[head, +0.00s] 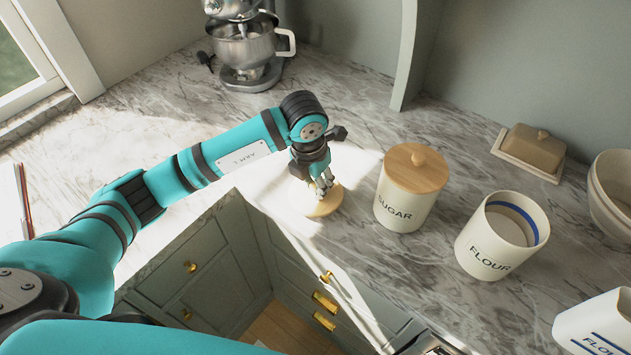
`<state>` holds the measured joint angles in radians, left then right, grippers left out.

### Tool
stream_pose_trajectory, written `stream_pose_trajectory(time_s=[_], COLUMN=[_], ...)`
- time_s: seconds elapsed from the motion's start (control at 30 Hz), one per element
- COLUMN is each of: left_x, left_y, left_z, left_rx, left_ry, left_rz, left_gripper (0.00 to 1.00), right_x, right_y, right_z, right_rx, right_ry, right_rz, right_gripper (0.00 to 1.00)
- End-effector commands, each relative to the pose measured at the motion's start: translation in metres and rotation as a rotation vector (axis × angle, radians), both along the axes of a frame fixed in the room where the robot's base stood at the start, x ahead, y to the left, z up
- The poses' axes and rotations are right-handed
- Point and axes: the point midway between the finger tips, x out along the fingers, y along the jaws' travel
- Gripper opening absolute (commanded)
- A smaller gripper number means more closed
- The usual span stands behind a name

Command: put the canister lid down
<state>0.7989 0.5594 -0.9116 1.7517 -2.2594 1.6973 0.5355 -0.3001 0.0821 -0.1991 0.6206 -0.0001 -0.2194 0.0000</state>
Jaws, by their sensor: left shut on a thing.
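A round light wooden canister lid (327,204) is at or just above the marble counter, left of the sugar canister. My left gripper (322,187) points down and is shut on the lid from above; its fingers hide the lid's knob. I cannot tell whether the lid touches the counter. The flour canister (487,252) stands without a lid at the right, its inside showing. The sugar canister (402,205) has its own wooden lid (415,167) on. My right gripper is not in view.
A stand mixer (249,75) stands at the back. A butter dish (532,150), stacked bowls (612,187) and another flour-labelled container (597,325) are at the right. The counter's front edge runs close below the lid, with drawers beneath. Bare marble (350,100) lies behind the gripper.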

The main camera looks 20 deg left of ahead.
Motion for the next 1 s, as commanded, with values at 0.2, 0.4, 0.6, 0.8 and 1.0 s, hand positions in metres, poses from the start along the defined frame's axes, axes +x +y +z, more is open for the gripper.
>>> stream_pose_trajectory(time_s=[0.2, 0.4, 0.6, 0.8, 1.0], left_x=[0.000, 0.000, 0.000, 0.000, 0.000], left_y=[-0.001, -0.001, 0.000, 0.000, 0.000], left_z=[-0.013, -0.014, -0.016, -0.016, -0.013], left_rx=[-0.001, -0.001, -0.001, -0.001, -0.001], left_ry=[-0.002, -0.002, -0.002, -0.002, -0.002], left_rz=[0.000, 0.000, 0.000, 0.000, 0.000], left_gripper=[0.00, 0.00, 0.36, 0.47, 0.47], right_x=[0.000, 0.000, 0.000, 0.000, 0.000], right_y=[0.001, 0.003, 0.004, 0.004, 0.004], right_z=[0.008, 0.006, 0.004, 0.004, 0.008], right_rx=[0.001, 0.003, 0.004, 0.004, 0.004], right_ry=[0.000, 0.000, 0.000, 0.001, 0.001], right_rz=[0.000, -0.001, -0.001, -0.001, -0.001], right_gripper=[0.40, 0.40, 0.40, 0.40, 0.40])
